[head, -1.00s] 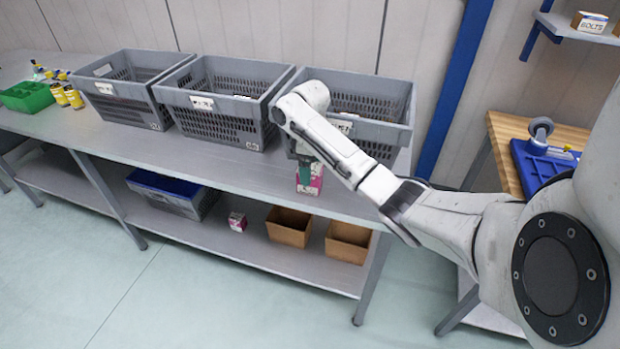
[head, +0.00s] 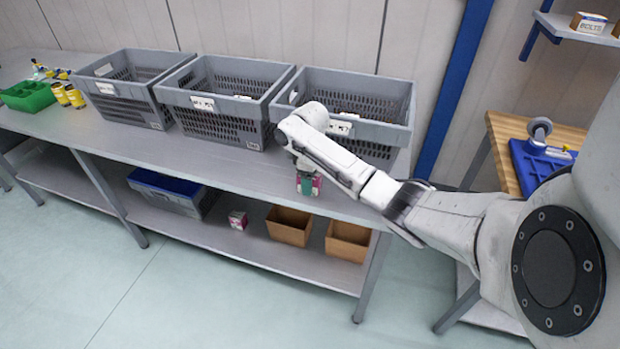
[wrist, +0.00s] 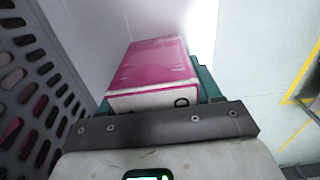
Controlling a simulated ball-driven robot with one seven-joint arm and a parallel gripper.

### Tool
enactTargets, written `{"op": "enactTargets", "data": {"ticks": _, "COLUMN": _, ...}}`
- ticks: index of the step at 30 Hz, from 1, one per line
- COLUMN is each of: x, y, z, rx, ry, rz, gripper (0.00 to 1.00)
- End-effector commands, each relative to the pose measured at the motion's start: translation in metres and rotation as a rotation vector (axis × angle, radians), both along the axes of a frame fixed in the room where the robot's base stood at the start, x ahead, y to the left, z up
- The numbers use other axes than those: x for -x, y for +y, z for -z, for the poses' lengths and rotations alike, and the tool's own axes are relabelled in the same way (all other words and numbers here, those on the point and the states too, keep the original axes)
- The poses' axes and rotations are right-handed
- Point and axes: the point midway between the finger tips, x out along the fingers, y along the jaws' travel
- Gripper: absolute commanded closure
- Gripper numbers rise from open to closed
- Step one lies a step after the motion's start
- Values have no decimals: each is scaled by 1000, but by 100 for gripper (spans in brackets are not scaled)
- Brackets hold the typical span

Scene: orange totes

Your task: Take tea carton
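The tea carton, a small pink and white box (head: 303,188), stands on the grey bench near its front edge, in front of the right-hand crate. In the wrist view the carton (wrist: 150,68) shows its pink face and a white edge, directly ahead of my gripper (wrist: 155,95). The teal fingers show at both sides of the carton, and in the head view my gripper (head: 309,180) is low over it. Whether the fingers press on the carton or stand a little apart from it is not clear. My wrist hides the carton's top in the head view.
Three grey slotted crates (head: 337,135) stand in a row behind, the right-hand one close to my gripper. A green tray (head: 27,97) and yellow items are at the far left. The shelf below holds a blue-grey bin (head: 165,192), a pink box (head: 238,219) and two cardboard bins (head: 290,232).

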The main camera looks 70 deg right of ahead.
Motion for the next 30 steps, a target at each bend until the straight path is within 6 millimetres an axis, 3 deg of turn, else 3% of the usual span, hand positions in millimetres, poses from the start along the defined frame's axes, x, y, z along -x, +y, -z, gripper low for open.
{"op": "enactTargets", "data": {"ticks": 12, "x": 0, "y": 0, "z": -1, "rx": 1, "ry": -1, "rz": 0, "gripper": 75}}
{"op": "enactTargets", "data": {"ticks": 23, "x": -1, "y": 0, "z": -6, "rx": 1, "ry": -3, "rz": 0, "gripper": 75}}
{"op": "enactTargets", "data": {"ticks": 30, "x": 0, "y": 5, "z": -37, "rx": -1, "ry": -5, "rz": -3, "gripper": 75}}
